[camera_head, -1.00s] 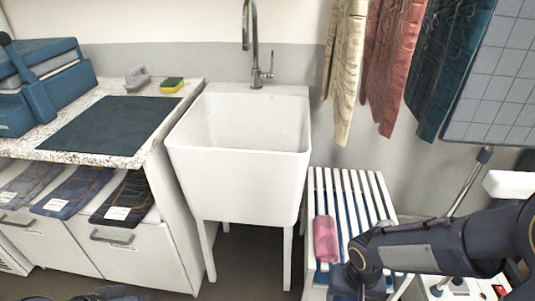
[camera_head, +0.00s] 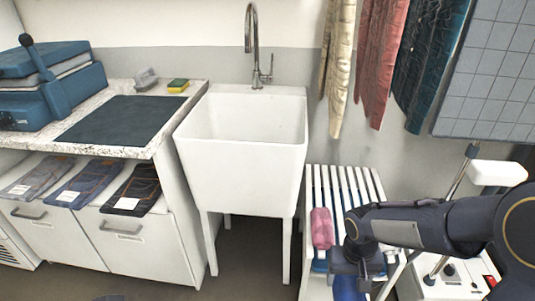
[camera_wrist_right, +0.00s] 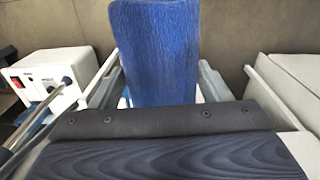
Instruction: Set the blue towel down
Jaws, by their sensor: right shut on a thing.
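The blue towel (camera_head: 347,290) is a rolled blue cloth at the bottom edge of the head view, partly cut off. My right gripper (camera_head: 349,268) is shut on it, at the front of the white slatted rack. In the right wrist view the towel (camera_wrist_right: 155,55) stands out beyond the dark gripper body, its far end uncovered. I cannot tell whether the towel touches the rack. My left gripper is not in view.
A pink rolled towel (camera_head: 322,228) lies on the slatted rack (camera_head: 312,182), left of my right gripper. Slats behind it are bare. A white sink (camera_head: 240,160) stands left of the rack. Cream, red and teal cloths (camera_head: 415,65) hang above. A white machine (camera_head: 450,280) stands at right.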

